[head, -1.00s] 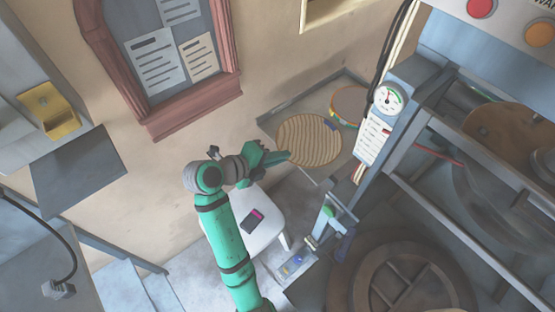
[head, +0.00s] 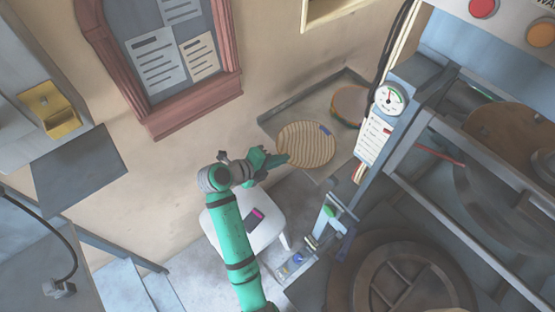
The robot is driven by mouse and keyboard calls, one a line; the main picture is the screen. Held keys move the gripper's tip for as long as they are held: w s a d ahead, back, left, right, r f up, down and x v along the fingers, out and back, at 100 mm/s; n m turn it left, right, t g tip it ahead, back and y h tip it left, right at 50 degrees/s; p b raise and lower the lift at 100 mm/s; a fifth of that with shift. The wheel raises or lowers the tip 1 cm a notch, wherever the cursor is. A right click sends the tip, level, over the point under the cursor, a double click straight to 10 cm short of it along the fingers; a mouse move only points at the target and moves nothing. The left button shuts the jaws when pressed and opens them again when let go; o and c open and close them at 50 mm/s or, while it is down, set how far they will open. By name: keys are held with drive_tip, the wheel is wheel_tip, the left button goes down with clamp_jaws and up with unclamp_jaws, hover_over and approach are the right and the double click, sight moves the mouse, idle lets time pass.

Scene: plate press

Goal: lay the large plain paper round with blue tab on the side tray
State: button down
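The round overlaps a shallow grey tray (head: 272,119) with a raised rim against the wall. I cannot tell whether the round touches the tray floor or hangs just above it.
A smaller brown round stack (head: 348,103) with a coloured edge lies at the tray's right. A gauge post (head: 388,100) and the press frame (head: 440,195) stand right. A white stool (head: 270,229) bearing a dark device (head: 255,218) is below my gripper.

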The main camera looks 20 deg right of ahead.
drive_tip(key=c, duration=2.1)
unclamp_jaws()
drive_tip(key=shift+f, duration=0.1)
drive_tip(key=shift+o, duration=0.4)
drive_tip(key=shift+a, duration=0.15)
